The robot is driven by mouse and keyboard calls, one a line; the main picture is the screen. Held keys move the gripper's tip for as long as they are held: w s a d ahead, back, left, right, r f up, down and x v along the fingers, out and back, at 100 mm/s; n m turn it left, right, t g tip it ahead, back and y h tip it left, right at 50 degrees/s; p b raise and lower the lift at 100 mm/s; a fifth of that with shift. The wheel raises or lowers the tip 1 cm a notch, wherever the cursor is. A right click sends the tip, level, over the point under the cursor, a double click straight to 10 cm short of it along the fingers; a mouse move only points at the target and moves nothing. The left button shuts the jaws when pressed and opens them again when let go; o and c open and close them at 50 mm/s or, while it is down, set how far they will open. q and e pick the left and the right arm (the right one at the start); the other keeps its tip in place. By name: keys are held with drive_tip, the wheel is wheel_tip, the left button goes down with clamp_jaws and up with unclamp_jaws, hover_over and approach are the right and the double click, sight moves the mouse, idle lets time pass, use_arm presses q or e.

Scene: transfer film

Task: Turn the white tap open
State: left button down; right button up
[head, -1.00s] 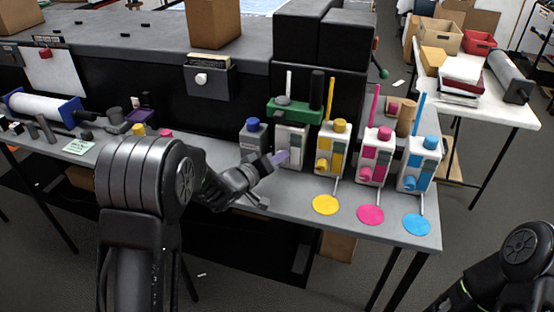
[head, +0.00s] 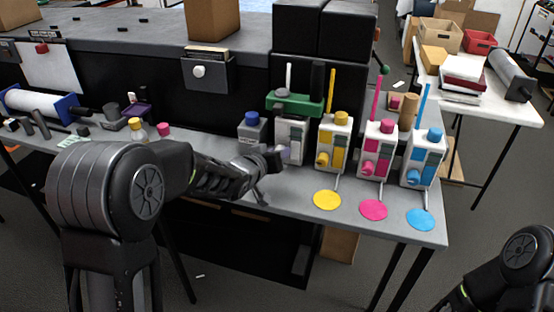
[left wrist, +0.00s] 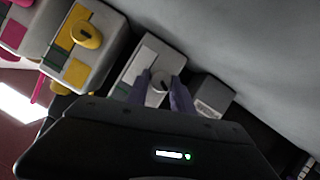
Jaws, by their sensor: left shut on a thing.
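The white dispenser (head: 291,134) stands on the grey bench, left of the yellow one, with a green-topped piece at its top. In the left wrist view its grey-white front (left wrist: 148,58) shows, and the round white tap (left wrist: 157,87) with a dark slot lies between my purple fingers. My left gripper (head: 284,156) reaches it from the left and is shut on the tap, one finger on each side (left wrist: 163,88). In the head view the gripper hides the tap. Of my right arm only a part shows at bottom right; its gripper is out of view.
Yellow (head: 333,143), magenta (head: 377,150) and cyan (head: 422,158) dispensers stand to the right, with matching coloured discs in front. A grey blue-capped container (head: 252,132) stands close on the left. The bench's front right is clear apart from the discs.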

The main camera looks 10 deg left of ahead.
use_arm(q)
drive_tip(key=shift+d+m+y+b, duration=0.2)
drive_tip(key=shift+m+y+b, duration=0.1)
drive_tip(key=shift+m+y, duration=0.3)
drive_tip(key=shift+r+m+y+p, duration=0.15)
drive_tip(key=shift+m+y+p, duration=0.15)
drive_tip(key=shift+m, duration=0.4)
drive_tip(key=m+y+p, duration=0.2)
drive_tip(key=m+p, duration=0.1)
drive_tip(key=shift+d, duration=0.1)
drive_tip(key=shift+m+t+y+p, duration=0.4)
drive_tip(key=shift+m+y+p, duration=0.2)
drive_tip(key=shift+m+p, duration=0.25)
drive_tip(key=shift+m+y, duration=0.6)
drive_tip(key=shift+m, duration=0.25)
use_arm(e)
drive_tip(key=shift+r, duration=2.25)
use_arm(q)
drive_tip(key=c, duration=1.1)
unclamp_jaws()
drive_tip(key=shift+f, duration=0.2)
